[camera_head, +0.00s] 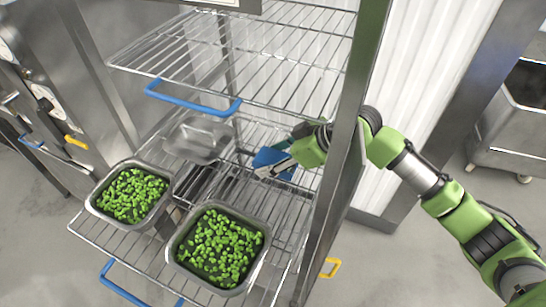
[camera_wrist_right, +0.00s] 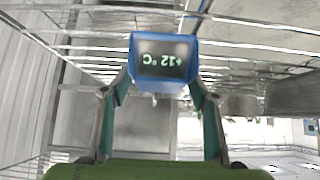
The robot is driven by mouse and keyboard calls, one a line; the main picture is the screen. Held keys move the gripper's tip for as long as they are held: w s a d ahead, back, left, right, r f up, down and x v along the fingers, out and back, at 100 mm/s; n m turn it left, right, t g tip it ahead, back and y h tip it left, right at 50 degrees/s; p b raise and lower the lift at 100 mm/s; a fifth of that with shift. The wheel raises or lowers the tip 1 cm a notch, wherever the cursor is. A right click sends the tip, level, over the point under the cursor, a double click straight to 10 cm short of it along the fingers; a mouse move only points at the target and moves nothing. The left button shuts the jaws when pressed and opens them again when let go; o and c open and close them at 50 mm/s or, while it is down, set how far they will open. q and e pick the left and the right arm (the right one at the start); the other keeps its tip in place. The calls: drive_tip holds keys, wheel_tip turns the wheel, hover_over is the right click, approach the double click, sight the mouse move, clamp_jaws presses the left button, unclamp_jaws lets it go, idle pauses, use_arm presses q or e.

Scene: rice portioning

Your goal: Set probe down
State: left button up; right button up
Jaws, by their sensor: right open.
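The probe (camera_head: 270,157) is a blue device on a wire shelf of the rack, towards its back right side. In the right wrist view the probe (camera_wrist_right: 163,48) shows a dark display reading +12 °C upside down. My right gripper (camera_head: 272,168) reaches in past the rack's right post to the probe. Its jaws are open, with one fingertip at each side of the probe's near end. Whether the fingertips touch it I cannot tell. My left gripper is out of view.
Two steel pans of green vegetables, the left pan (camera_head: 92,203) and the front pan (camera_head: 173,250), stand on the shelf. A clear empty-looking container (camera_head: 200,138) sits behind them. An upper wire shelf (camera_head: 270,50) and the rack post (camera_head: 345,140) are close to my right arm.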

drive_tip(key=shift+r, duration=0.1)
drive_tip(key=shift+d+r, duration=0.15)
drive_tip(key=shift+d, duration=0.15)
drive_tip(key=b+v, duration=0.3)
drive_tip(key=v, duration=0.8)
drive_tip(key=shift+s+r, duration=0.1)
drive_tip(key=shift+r, duration=0.05)
